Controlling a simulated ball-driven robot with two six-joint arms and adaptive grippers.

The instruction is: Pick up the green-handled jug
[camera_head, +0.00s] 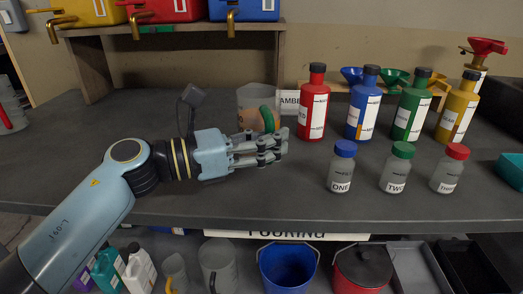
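The green-handled jug (250,101) stands on the dark bench, left of the red bottle. It is clear-sided with something tan low inside, and its curved green handle (267,118) faces right and toward me. My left gripper (284,145) is in front of the jug, with its fingers pointing right. The fingers look stretched out and apart, and they hide the jug's lower part and the foot of the handle. I cannot tell whether they touch the handle. My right gripper is out of view.
A red bottle (313,107) stands close right of the jug, then blue, green and yellow bottles. Several small capped jars (342,170) stand nearer the front edge. Colored drums with brass taps sit on a shelf (185,30) behind. The bench front left of the jars is clear.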

